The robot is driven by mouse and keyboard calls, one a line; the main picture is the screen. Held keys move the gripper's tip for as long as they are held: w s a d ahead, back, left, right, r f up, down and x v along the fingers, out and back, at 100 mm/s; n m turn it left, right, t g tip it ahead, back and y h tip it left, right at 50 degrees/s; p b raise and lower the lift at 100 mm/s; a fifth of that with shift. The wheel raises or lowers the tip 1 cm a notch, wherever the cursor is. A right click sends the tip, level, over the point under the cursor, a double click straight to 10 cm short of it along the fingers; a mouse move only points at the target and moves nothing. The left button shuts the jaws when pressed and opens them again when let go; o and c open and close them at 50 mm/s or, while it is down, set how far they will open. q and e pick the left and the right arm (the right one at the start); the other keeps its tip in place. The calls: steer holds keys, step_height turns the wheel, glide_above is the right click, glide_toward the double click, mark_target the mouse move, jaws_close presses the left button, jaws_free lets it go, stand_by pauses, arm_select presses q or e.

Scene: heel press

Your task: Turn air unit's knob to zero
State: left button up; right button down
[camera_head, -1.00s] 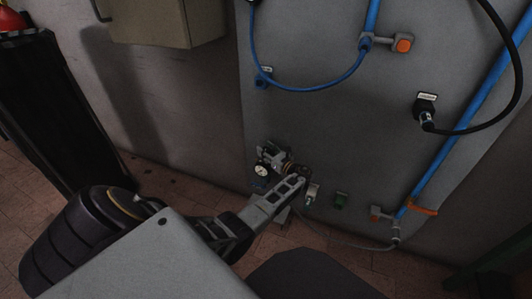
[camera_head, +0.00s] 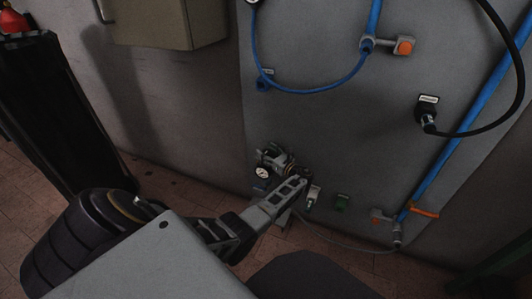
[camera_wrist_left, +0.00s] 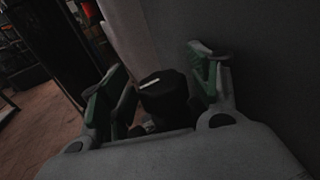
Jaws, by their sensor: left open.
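The air unit's black knob (camera_wrist_left: 163,96) sits between my left gripper's two fingers in the left wrist view. A white mark runs across its top face, tilted slightly up to the right. My left gripper (camera_wrist_left: 160,64) is open around the knob, with green-padded fingers on either side. I cannot tell whether either finger touches it. In the head view the left gripper (camera_head: 283,168) is low at the wall panel, largely covering the air unit. The unit's round white gauge (camera_head: 262,174) shows just left of the fingers. My right gripper is not in view.
Blue pipes (camera_head: 436,168), an orange-handled valve (camera_head: 404,46) and a black hose (camera_head: 503,50) run on the panel. A beige box (camera_head: 165,22) hangs at upper left.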

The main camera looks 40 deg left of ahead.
arm_select(q)
steer(key=shift+m+t+p, duration=0.35)
steer(key=shift+m+t, duration=0.05)
steer(key=shift+t, duration=0.2)
